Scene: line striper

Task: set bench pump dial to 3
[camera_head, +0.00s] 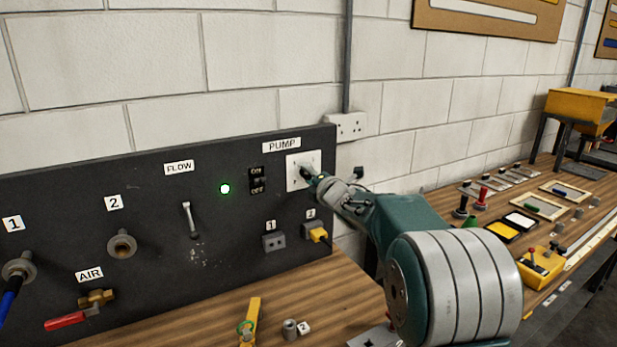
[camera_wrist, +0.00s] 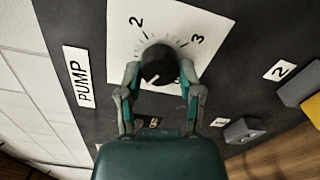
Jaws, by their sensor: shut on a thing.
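The pump dial is a round black knob (camera_wrist: 157,62) on a white plate (camera_wrist: 190,20) with tick marks. The numerals 2 and 3 show on the plate, upper left and upper right of the knob in the wrist view. My gripper (camera_wrist: 160,69) is shut on the knob, with one finger on each side. A small pale mark shows low on the knob; I cannot tell for sure where its pointer aims. In the head view the plate (camera_head: 294,179) sits under the PUMP label (camera_head: 282,144), and my gripper (camera_head: 309,173) hides most of the knob.
The dark panel (camera_head: 150,215) also bears a FLOW lever (camera_head: 189,218), a lit green lamp (camera_head: 224,188), an ON/OFF switch (camera_head: 257,180) and sockets, one with a yellow plug (camera_head: 318,235). A yellow-handled tool (camera_head: 249,320) lies on the bench below.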

